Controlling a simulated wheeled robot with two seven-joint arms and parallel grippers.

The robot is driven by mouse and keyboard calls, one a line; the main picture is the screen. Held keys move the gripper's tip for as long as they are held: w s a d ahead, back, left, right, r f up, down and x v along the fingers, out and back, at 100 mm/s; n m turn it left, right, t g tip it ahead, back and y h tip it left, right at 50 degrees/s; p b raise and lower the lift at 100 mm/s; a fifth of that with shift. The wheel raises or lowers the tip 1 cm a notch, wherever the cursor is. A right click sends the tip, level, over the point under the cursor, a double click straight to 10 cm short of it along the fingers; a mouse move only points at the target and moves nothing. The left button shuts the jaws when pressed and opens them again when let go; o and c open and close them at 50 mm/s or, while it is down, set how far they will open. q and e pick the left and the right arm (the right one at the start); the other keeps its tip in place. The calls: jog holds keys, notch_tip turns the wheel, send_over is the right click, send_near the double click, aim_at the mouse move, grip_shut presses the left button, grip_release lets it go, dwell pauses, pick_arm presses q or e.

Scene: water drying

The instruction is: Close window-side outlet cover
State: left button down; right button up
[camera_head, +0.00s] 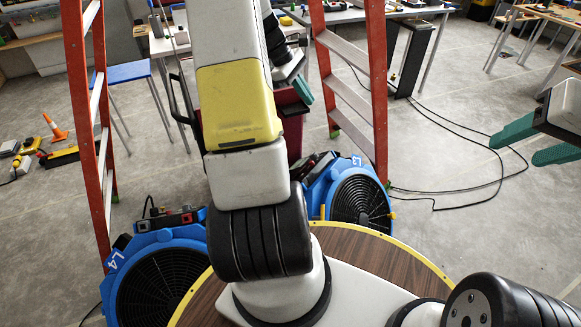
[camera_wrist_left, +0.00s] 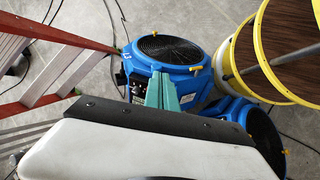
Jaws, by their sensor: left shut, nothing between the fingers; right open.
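I cannot make out the window-side outlet cover in either view. The blue fan marked L3 (camera_head: 348,195) has a dark control panel (camera_head: 318,163) on its top left, too small to show whether a cover is open. The blue fan marked L4 (camera_head: 160,275) has a similar panel (camera_head: 172,219) with red parts. My left gripper (camera_head: 303,90) is partly hidden behind my arm. In the left wrist view my left gripper (camera_wrist_left: 162,92) shows teal fingers shut and empty, in line with a blue fan (camera_wrist_left: 168,52) and its panel. My right gripper (camera_head: 535,143) is open and empty at the right.
A red ladder (camera_head: 376,90) stands beyond the L3 fan, and another red ladder leg (camera_head: 82,120) stands at the left. Black cables (camera_head: 470,187) lie on the right floor. An orange cone (camera_head: 54,128) and tools are at the far left. Tables stand at the back.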

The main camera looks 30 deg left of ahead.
pick_arm(q)
jog(key=s+a+f+n+t+h, duration=0.15)
jog(key=a+f+n, duration=0.4)
jog(key=f, duration=0.65)
jog(key=s+a+f+n+t+h, duration=0.15)
jog(key=a+f+n, duration=0.4)
jog(key=f, duration=0.65)
jog(key=s+a+f+n+t, duration=0.1)
jog(key=s+a+f+n, duration=0.35)
jog(key=f, duration=0.75)
jog(key=s+a+f+n+t, duration=0.1)
jog(key=s+f+n, duration=0.15)
jog(key=f, duration=0.35)
jog(key=s+f+n+t, duration=0.2)
jog(key=f+n, duration=0.2)
jog(key=f, duration=0.2)
jog(key=shift+y, duration=0.3)
jog(key=x, duration=0.9)
jog(key=shift+w, duration=0.4)
jog(key=shift+w+a+r, duration=0.4)
jog(key=shift+a+r, duration=0.2)
jog(key=shift+r, duration=0.05)
jog(key=shift+w+a+r, duration=0.45)
jog(key=shift+a+r, duration=0.1)
jog(key=shift+r, duration=0.1)
